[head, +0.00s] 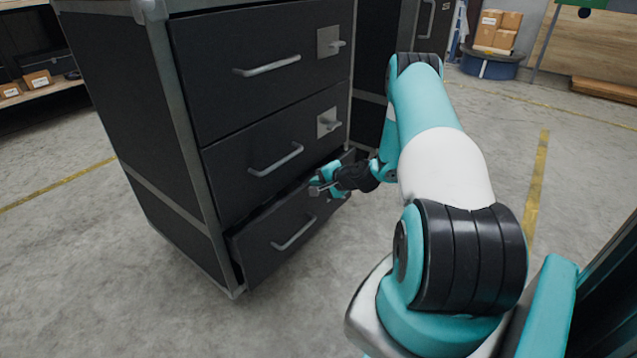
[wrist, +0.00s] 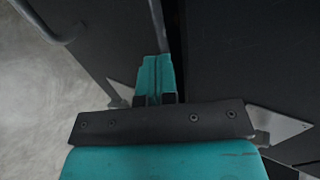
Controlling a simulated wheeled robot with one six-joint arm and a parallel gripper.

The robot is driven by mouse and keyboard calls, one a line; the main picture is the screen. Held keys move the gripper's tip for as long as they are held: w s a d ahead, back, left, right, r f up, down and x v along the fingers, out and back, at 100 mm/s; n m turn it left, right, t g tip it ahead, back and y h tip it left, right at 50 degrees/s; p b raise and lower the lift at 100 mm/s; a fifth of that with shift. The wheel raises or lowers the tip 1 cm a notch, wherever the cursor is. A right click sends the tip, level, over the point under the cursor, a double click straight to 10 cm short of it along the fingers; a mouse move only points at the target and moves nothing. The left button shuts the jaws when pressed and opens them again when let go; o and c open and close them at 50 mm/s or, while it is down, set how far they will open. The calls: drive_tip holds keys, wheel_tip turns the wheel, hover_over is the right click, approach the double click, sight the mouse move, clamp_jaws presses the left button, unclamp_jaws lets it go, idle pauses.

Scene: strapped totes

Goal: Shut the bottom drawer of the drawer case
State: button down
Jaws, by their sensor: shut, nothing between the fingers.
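The black drawer case (head: 133,126) stands left of centre in the head view, with three drawers. The bottom drawer (head: 262,244) sticks out a little from the case, with a dark gap along its top edge. Its grey bar handle (head: 294,234) is on its front. My gripper (head: 318,189) is shut and empty, close to the top right part of the bottom drawer's front; I cannot tell whether it touches. In the wrist view my gripper's teal fingers (wrist: 155,78) are together, in front of dark panels and a narrow gap.
The middle drawer (head: 270,150) and top drawer (head: 262,70) look shut, with handles and latch plates that stick out. Another dark cabinet (head: 433,30) stands behind. The concrete floor is clear left and in front of the case. Cardboard boxes (head: 497,30) sit far back.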

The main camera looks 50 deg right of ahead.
drive_tip(key=shift+w+a, duration=0.25)
drive_tip(key=shift+w, duration=0.35)
drive_tip(key=shift+w+a, duration=0.25)
drive_tip(key=shift+w, duration=0.3)
drive_tip(key=shift+s+d, duration=0.1)
drive_tip(key=shift+d, duration=0.1)
drive_tip(key=s+a+f+p+v, duration=0.15)
drive_tip(key=p+v, duration=0.25)
drive_tip(key=v, duration=0.9)
drive_tip(key=t+b, duration=0.3)
drive_tip(key=b, duration=1.3)
approach(302, 191)
drive_tip(key=b+x, duration=0.5)
drive_tip(key=x, duration=0.3)
drive_tip(key=shift+w+a+f, duration=0.15)
drive_tip(key=shift+w+f, duration=0.05)
drive_tip(key=shift+f, duration=0.05)
drive_tip(key=shift+w+r, duration=0.1)
drive_tip(key=shift+w, duration=0.6)
